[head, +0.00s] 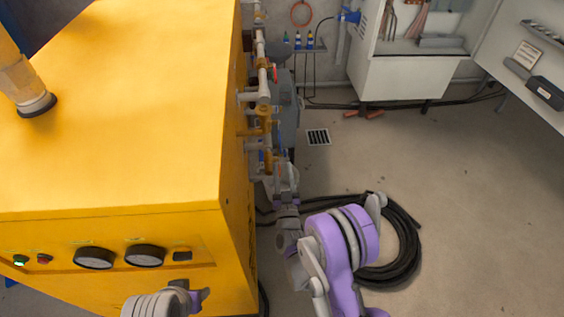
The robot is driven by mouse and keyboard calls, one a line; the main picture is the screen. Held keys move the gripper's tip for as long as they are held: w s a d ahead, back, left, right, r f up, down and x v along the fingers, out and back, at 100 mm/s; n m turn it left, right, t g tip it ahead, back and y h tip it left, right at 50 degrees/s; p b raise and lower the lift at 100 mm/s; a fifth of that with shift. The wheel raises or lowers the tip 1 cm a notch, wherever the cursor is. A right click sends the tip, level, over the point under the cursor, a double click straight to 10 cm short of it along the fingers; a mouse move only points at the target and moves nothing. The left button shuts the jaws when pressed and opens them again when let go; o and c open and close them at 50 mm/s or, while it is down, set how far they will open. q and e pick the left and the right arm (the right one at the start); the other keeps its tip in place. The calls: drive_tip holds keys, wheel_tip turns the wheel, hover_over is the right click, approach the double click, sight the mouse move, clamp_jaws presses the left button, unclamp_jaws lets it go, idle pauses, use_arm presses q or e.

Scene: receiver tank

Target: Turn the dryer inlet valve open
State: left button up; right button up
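A run of grey and brass pipework with valves (262,112) goes along the right side of the big yellow cabinet (130,100). A small red handle (274,73) shows on the upper part of the pipework. I cannot tell which valve is the dryer inlet valve, or how its handle is set. My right gripper (277,182) is at the lower, nearer end of the pipework, close beside the cabinet wall. Its fingers are small and mixed in with the pipes, so I cannot tell if they touch or hold anything. Only a part of my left arm shows at the bottom edge.
A coiled black hose (405,250) lies on the floor right of my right arm. A floor drain (318,137) is beyond it. An open white cabinet (405,75) stands at the back, and a grey shelf (530,70) is at right. The floor at right is clear.

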drive_tip(key=shift+c, duration=1.1)
drive_tip(key=shift+s+d+r+g, duration=0.1)
drive_tip(key=shift+s+r+g, duration=0.1)
drive_tip(key=shift+s+r, duration=0.3)
drive_tip(key=shift+s+r+g, duration=0.15)
drive_tip(key=shift+r+g, duration=0.05)
drive_tip(key=shift+r, duration=0.5)
clamp_jaws()
drive_tip(key=s+r+g, duration=0.2)
drive_tip(key=s+r, duration=0.2)
drive_tip(key=s, duration=0.1)
approach(280, 141)
drive_tip(key=shift+w+r, duration=0.1)
drive_tip(key=shift+w, duration=2.85)
